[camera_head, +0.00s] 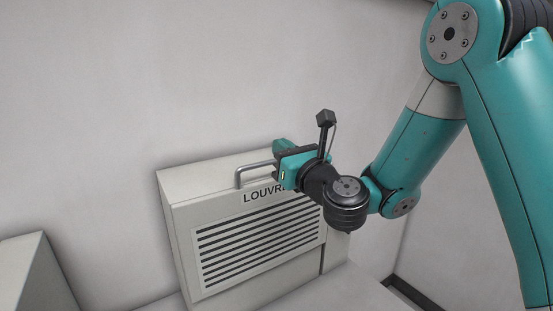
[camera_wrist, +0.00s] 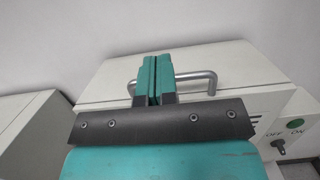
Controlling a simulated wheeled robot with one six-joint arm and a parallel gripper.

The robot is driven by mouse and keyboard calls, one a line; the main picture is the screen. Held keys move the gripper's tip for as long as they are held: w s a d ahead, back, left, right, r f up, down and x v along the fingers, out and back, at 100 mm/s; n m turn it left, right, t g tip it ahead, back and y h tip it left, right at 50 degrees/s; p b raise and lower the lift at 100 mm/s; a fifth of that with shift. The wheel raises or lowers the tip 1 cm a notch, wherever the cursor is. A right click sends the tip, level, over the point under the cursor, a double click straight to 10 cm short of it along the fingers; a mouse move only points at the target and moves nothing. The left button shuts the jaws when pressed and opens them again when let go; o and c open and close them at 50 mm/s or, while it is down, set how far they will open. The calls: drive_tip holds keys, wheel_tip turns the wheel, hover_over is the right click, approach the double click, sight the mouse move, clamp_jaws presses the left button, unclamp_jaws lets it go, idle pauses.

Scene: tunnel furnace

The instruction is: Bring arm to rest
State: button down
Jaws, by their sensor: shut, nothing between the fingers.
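My arm (camera_head: 425,130) reaches in from the upper right, bent, in the head view. My gripper (camera_head: 280,165) is at the top of a pale cabinet marked LOUVRE, by its grey bar handle (camera_head: 240,173). In the wrist view my gripper's teal fingers (camera_wrist: 153,72) are pressed together with nothing between them. The handle (camera_wrist: 204,80) shows on both sides behind the fingers. I cannot tell whether the fingers touch it.
The cabinet has a slatted louvre panel (camera_head: 262,238) on its front. Another pale box (camera_head: 35,275) stands at left. A plain wall (camera_head: 200,70) is behind.

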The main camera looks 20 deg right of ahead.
wheel_tip(320, 180, up, 5)
drive_tip(key=s+d+p, duration=0.1)
drive_tip(key=s+p, duration=0.1)
drive_tip(key=s, duration=0.1)
drive_tip(key=s+a+f+n+g+y+b, duration=0.8)
drive_tip(key=s+a+n+g, duration=0.35)
drive_tip(key=n, duration=1.05)
drive_tip(key=s+d+f+n+g+h+b, duration=0.3)
drive_tip(key=s+d+f+n+g+h, duration=0.1)
drive_tip(key=s+f+n, duration=0.3)
drive_tip(key=s+d+f+n+g+h+b, duration=0.4)
drive_tip(key=s+d+f+n+h, duration=0.1)
drive_tip(key=s+f+n, duration=0.3)
drive_tip(key=f+n, duration=0.1)
drive_tip(key=n, duration=0.1)
drive_tip(key=shift+s+f+n+h, duration=0.15)
drive_tip(key=shift+f+n+h, duration=0.15)
drive_tip(key=shift+h, duration=0.1)
